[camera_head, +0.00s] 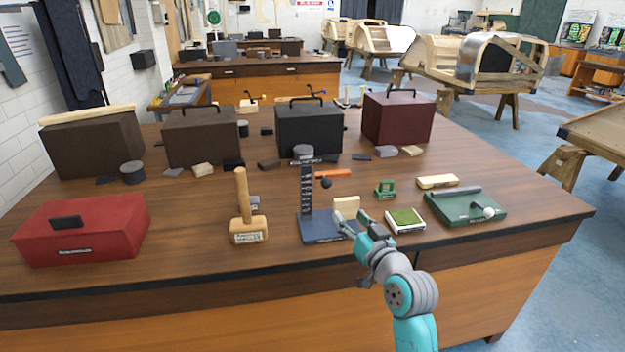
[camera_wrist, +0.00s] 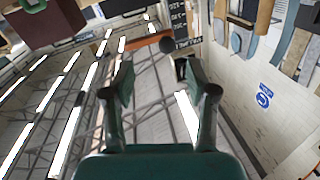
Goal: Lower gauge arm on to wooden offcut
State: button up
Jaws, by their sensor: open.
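The height gauge has a blue base (camera_head: 318,236) and a dark upright post (camera_head: 307,195) with pale marks. Its orange arm (camera_head: 333,174) sticks out to the right, high on the post, with a black ball knob (camera_head: 326,183) near it. The pale wooden offcut (camera_head: 346,204) stands below and right of the arm, with a clear gap between them. My gripper (camera_head: 368,224) is low at the front right of the offcut. In the wrist view my gripper (camera_wrist: 160,80) is open and empty, pointing upward. The knob (camera_wrist: 166,45) shows beyond the fingertips, apart from them.
A wooden mallet (camera_head: 246,212) stands left of the gauge. A green-topped block (camera_head: 405,218), a small green device (camera_head: 385,188) and a green board with a rod (camera_head: 465,206) lie to the right. A red toolbox (camera_head: 82,230) is at the left; several dark boxes line the back.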

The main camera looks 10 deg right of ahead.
aim_at(329, 186)
jog(key=w+a+r, duration=0.1)
jog(key=w, duration=0.3)
jog(key=w+a, duration=0.1)
jog(key=w, duration=0.3)
jog(key=w+a+r, duration=0.1)
jog(key=w, duration=0.4)
jog(key=shift+r, duration=0.3)
grip_shut()
